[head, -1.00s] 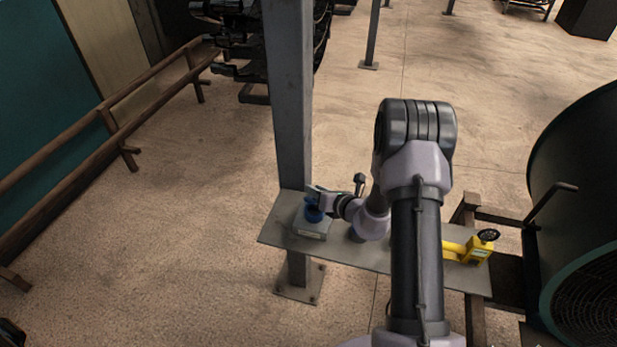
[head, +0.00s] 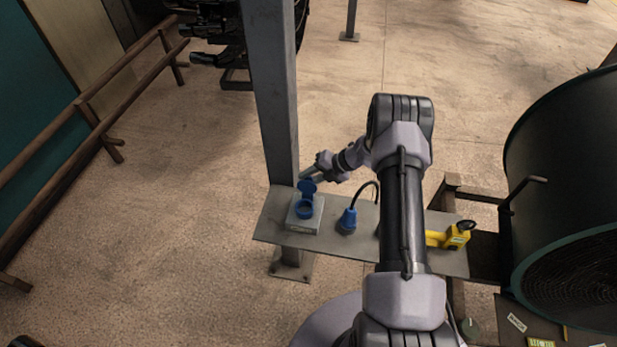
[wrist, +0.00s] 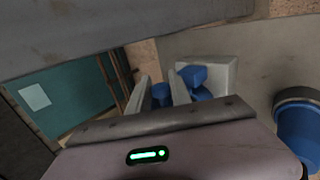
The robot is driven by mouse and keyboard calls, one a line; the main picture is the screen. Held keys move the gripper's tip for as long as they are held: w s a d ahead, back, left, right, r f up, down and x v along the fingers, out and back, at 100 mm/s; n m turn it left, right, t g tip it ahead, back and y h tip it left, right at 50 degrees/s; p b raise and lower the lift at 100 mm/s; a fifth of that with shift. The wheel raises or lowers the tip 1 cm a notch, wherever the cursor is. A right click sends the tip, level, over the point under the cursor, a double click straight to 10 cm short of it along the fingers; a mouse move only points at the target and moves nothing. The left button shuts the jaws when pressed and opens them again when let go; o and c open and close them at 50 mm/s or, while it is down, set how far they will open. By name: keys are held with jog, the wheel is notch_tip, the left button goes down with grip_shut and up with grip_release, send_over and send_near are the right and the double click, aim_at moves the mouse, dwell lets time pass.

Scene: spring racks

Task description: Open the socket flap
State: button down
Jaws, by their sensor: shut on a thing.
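The socket is a pale grey box (head: 304,224) with a round blue socket (head: 304,210) on top, at the left end of the grey shelf. Its blue flap (head: 307,187) stands raised at the far edge of the socket. My gripper (head: 308,178) is at the flap from the far side. In the wrist view, a blue part, the flap (wrist: 162,93), shows between the two fingers, and my gripper (wrist: 165,92) is shut on it. The grey box (wrist: 222,72) and the blue socket (wrist: 197,78) lie just right of the fingers.
A blue plug (head: 347,220) with a dark cable stands on the shelf (head: 270,222), right of the socket. A yellow device (head: 455,235) lies farther right. A grey post (head: 268,100) rises close behind the socket. A large dark drum (head: 570,150) stands at the right.

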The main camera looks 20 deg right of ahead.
jog(key=shift+w+d+f+m+g+y+b, duration=0.15)
jog(key=shift+w+f+m+g+y+b, duration=0.2)
jog(key=shift+b, duration=0.35)
jog(key=shift+w+d+f+m+g+y+b, duration=0.1)
jog(key=shift+d+f+m+g+y+b, duration=0.1)
jog(key=shift+g+y+b, duration=0.3)
jog(key=c, duration=1.2)
grip_release()
jog(key=shift+a, duration=0.1)
jog(key=shift+r, duration=0.1)
jog(key=v, duration=1.7)
jog(key=shift+r, duration=0.3)
